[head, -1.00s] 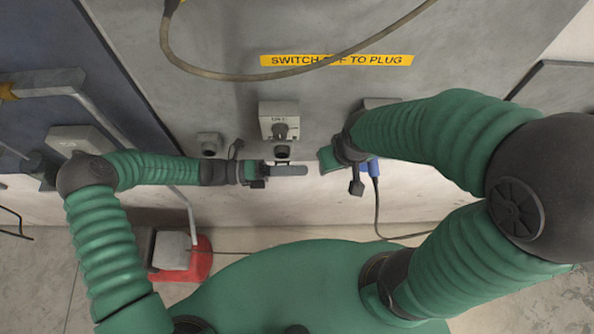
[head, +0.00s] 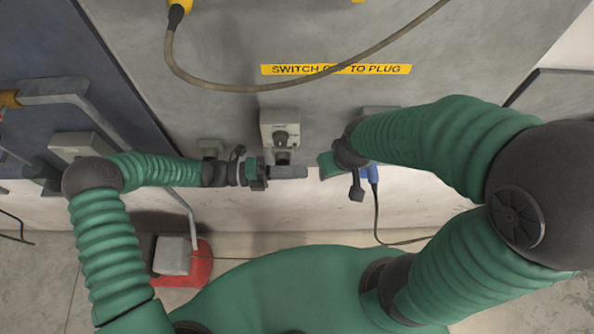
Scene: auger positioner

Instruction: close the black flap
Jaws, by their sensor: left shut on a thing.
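The black flap (head: 289,172) is a dark grey bar-like piece just under the socket of the grey switch box (head: 280,128), seen nearly edge-on. My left gripper (head: 266,172) comes in from the left and is shut on the flap's left end. The socket mouth (head: 283,156) shows just above the flap; whether they touch is unclear. My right gripper (head: 326,166) is to the right of the flap, apart from it. The arm and the angle hide whether its jaws are open.
A blue plug (head: 373,174) with a dark cable hangs behind my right gripper. A beige cable (head: 300,80) loops across the panel above, past a yellow label (head: 335,69). A red base with a grey box (head: 172,254) stands on the floor at left.

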